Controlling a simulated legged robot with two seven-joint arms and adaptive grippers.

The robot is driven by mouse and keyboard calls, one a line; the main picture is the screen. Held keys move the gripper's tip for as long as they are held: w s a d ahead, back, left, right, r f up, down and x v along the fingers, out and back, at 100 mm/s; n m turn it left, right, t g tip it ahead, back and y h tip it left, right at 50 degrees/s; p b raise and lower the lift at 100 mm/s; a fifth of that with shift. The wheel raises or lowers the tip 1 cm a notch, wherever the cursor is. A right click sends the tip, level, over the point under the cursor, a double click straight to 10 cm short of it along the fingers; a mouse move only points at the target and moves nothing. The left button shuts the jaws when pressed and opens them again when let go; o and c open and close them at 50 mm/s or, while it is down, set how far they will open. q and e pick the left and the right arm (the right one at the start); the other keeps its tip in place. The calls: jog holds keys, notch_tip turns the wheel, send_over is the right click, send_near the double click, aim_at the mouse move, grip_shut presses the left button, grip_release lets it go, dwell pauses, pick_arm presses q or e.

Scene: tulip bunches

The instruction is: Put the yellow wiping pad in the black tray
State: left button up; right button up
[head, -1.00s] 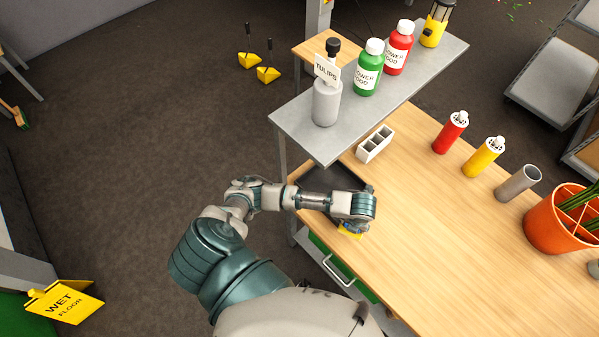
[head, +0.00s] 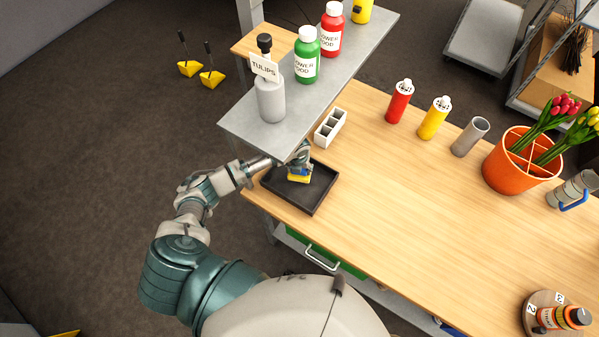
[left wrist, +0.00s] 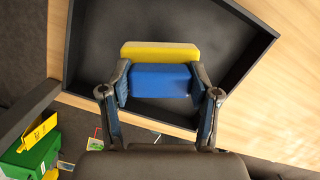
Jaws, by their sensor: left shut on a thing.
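The yellow wiping pad (head: 299,178) has a blue upper part. It also shows in the left wrist view (left wrist: 160,51), with its blue block between my fingers. My left gripper (head: 300,164) is shut on the pad and holds it over the black tray (head: 318,207). In the left wrist view my left gripper (left wrist: 160,82) has one finger on each side of the blue block, and the tray (left wrist: 223,30) lies behind it. I cannot tell whether the pad touches the tray floor. My right gripper is not in view.
A grey raised shelf (head: 240,122) with bottles stands beside the tray. A white divided holder (head: 331,127) sits behind the tray. Red (head: 399,101) and yellow (head: 434,118) shakers and an orange bucket (head: 513,170) stand further right. The wooden table (head: 400,210) is clear right of the tray.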

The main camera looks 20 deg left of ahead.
pick_arm(q)
notch_tip(320, 180, down, 3)
jog(key=shift+s+f, duration=0.1)
jog(key=o, duration=0.9)
jog(key=shift+o, duration=1)
jog(key=r, duration=0.5)
jog(key=s+r, duration=0.1)
jog(key=r, duration=0.1)
jog(key=shift+d+r, duration=0.15)
jog(key=shift+r, duration=0.1)
